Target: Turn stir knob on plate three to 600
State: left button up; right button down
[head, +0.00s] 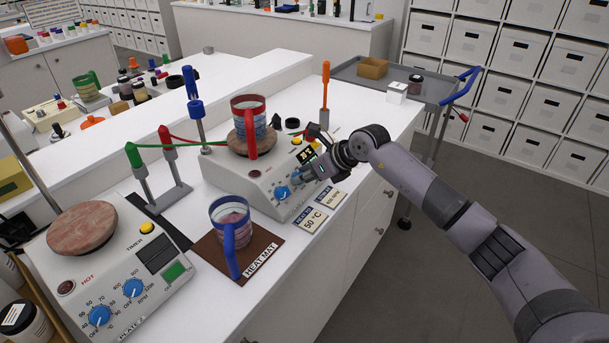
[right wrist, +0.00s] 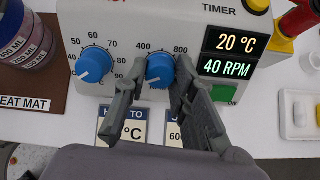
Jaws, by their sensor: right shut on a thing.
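Hot plate three (head: 240,185) is the white unit in the middle of the bench, with a round top under a red-handled beaker (head: 248,120). Its blue stir knob (right wrist: 160,68), with a 400 to 800 scale showing, has its white mark pointing to the lower left. My right gripper (right wrist: 158,76) is shut on this knob, one finger on each side; in the head view the gripper (head: 300,174) partly covers it. The display (right wrist: 232,52) reads 20 °C and 40 RPM. My left gripper is not in view.
The blue heat knob (right wrist: 94,64) sits left of the stir knob. A card (head: 314,219) reading 50 °C and a second card (head: 331,199) lie in front. A blue-handled beaker (head: 231,222) stands on the heat mat (head: 262,255). Plate two (head: 105,270) is at left.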

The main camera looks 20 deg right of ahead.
jog(key=m, duration=0.3)
jog(key=shift+r+m+p, duration=0.1)
jog(key=shift+m+p, duration=0.2)
jog(key=shift+p, duration=0.05)
jog(key=m+p, duration=0.1)
jog(key=m, duration=0.1)
jog(key=shift+m, duration=0.3)
jog(key=m+p, duration=0.1)
jog(key=m, duration=0.1)
jog(key=shift+r+m, duration=0.1)
jog(key=shift+m, duration=0.3)
jog(key=m+p, duration=0.2)
jog(key=shift+m, duration=0.3)
jog(key=m+p, duration=0.9)
jog(key=p, duration=0.2)
jog(key=shift+r+m, duration=0.15)
jog(key=shift+m, duration=0.15)
jog(key=shift+f+m+p, duration=0.25)
jog(key=shift+m+p, duration=0.65)
jog(key=shift+p, duration=0.4)
